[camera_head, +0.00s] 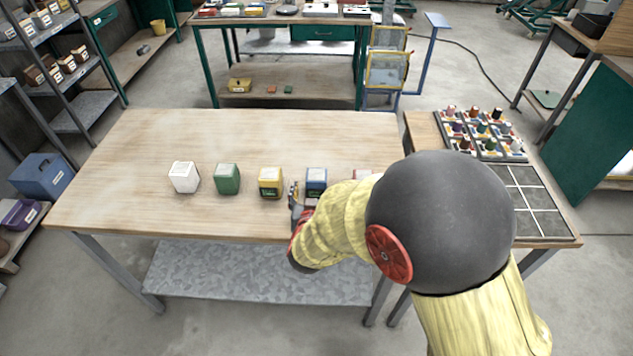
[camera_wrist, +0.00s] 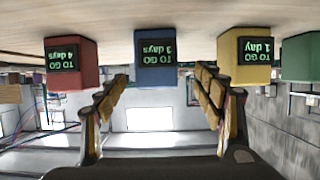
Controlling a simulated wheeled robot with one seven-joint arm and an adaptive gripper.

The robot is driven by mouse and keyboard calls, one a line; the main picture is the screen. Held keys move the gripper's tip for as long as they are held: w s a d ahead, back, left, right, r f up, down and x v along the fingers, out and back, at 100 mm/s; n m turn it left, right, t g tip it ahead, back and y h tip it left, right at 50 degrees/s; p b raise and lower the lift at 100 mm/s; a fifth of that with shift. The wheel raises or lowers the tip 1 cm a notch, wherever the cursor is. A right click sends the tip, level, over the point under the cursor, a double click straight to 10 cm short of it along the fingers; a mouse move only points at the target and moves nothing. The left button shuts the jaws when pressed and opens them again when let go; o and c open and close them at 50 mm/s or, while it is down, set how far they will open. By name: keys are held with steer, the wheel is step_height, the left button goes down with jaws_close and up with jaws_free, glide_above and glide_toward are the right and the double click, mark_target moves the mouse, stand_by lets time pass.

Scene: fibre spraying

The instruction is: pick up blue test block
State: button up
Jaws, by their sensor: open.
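The blue test block (camera_head: 316,180) stands upright on the wooden table, between the yellow block (camera_head: 270,182) and a red block (camera_head: 366,174) partly hidden by my arm. In the upside-down wrist view, the blue block (camera_wrist: 156,75) shows a dark label reading "TO GO 3 days". My gripper (camera_wrist: 160,88) is open, with its fingers spread to either side of the blue block in that view. Nothing is between the fingertips, and the block looks just beyond them. In the head view, my gripper (camera_head: 297,200) is at the near side of the blue block, partly hidden by my arm.
The green block (camera_head: 227,179) and white block (camera_head: 185,177) stand farther left in the row. The table (camera_head: 130,200) is clear behind and in front of it. At the right, a side table holds a rack of coloured pieces (camera_head: 480,130) and an empty gridded tray (camera_head: 540,200).

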steer(key=b+x, duration=0.1)
steer(key=x, duration=0.3)
steer(key=b+x, duration=0.1)
steer(key=x, duration=0.2)
steer(key=shift+d+f+b, duration=0.15)
steer(key=shift+d+b, duration=0.1)
steer(key=shift+b, duration=0.05)
steer(key=shift+s, duration=0.1)
steer(key=shift+c, duration=0.6)
steer(key=c, duration=1.5)
steer(key=shift+c, duration=0.6)
